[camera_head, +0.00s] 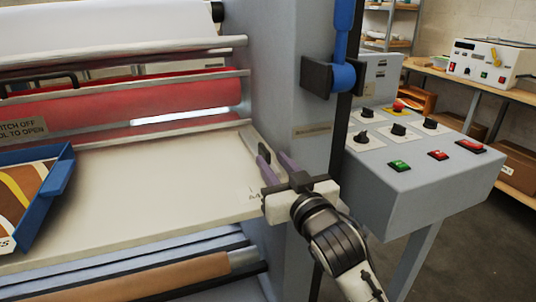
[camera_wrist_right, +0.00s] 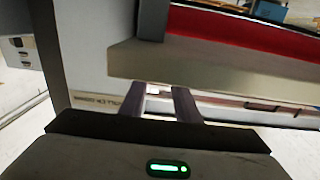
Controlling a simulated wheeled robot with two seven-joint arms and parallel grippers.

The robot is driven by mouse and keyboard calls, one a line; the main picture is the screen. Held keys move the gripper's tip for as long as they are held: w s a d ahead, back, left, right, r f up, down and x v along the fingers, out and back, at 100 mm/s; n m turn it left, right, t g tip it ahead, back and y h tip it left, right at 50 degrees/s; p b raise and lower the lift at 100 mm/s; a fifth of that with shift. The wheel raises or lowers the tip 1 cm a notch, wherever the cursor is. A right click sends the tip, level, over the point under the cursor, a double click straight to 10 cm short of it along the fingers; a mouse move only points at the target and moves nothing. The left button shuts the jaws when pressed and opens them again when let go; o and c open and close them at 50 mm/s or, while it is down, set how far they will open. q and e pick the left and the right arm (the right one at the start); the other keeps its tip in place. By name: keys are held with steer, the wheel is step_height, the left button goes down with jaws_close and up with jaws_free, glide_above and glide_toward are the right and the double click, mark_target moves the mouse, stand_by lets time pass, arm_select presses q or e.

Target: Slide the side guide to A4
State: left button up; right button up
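A thin grey upright piece (camera_head: 251,138), which looks like the side guide, stands at the right end of the pale feed table (camera_head: 150,190), against the machine's side column. A dark grey block at the table edge in the right wrist view (camera_wrist_right: 152,18) may be the same piece. Small dark marks, too small to read, are on the table by my right gripper (camera_head: 277,158). That gripper is open at the table's right edge, its two fingers apart, close to the guide. The right wrist view shows nothing between the fingers (camera_wrist_right: 161,98). I cannot tell whether a finger touches the guide. My left gripper is not in view.
A blue tray (camera_head: 60,178) with a colourful print lies at the table's left. Red rollers (camera_head: 130,108) run behind the table. A blue lever (camera_head: 342,60) is on the column, with a control panel (camera_head: 420,185) to its right. The middle of the table is clear.

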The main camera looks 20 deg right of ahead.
mark_target(269, 157)
steer(key=shift+w+a, duration=0.1)
steer(key=shift+w, duration=1.6)
jaws_close()
